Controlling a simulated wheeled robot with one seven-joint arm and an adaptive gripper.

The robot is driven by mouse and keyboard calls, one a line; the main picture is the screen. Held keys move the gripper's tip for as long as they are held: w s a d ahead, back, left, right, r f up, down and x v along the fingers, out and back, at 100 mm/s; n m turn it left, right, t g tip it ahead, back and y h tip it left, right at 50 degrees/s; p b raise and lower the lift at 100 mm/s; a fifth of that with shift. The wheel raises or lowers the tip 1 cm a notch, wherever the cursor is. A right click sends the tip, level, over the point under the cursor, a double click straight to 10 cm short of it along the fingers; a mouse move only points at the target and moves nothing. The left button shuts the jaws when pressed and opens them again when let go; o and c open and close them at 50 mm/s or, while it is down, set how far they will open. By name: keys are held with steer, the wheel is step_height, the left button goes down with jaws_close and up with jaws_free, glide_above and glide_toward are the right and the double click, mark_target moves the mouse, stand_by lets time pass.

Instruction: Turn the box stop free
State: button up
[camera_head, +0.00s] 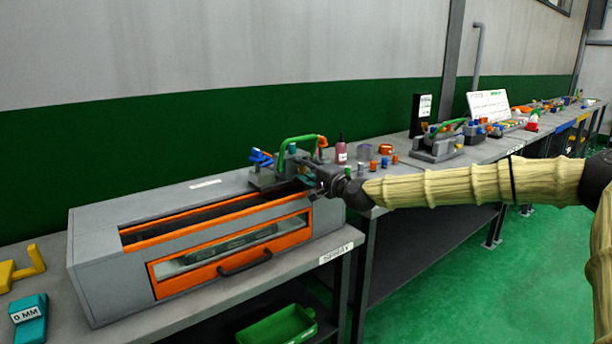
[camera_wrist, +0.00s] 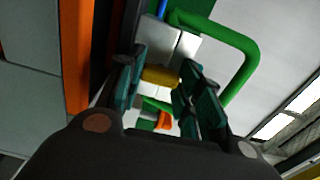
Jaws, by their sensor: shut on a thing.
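My gripper (camera_head: 318,182) is at the right end of the grey box (camera_head: 95,262), just above its top. In the wrist view my gripper (camera_wrist: 160,75) has its two teal-padded fingers on either side of a small yellow piece (camera_wrist: 161,77), which I take to be the box stop, and is shut on it. The fingers and the arm hide this piece in the head view. The box has an orange-framed window (camera_head: 157,284) and a dark handle (camera_head: 245,267) on its front, and an open slot on top.
A green hoop handle (camera_head: 297,140) on a grey fixture stands right beside my gripper; in the wrist view it arches (camera_wrist: 246,50) at the right. A dark red bottle (camera_head: 341,152) and small coloured parts are behind. A teal block (camera_head: 29,318) lies at the left.

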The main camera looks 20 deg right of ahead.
steer(key=shift+d+m, duration=0.15)
steer(key=shift+m, duration=0.25)
steer(key=o, duration=1)
steer(key=v, duration=1.2)
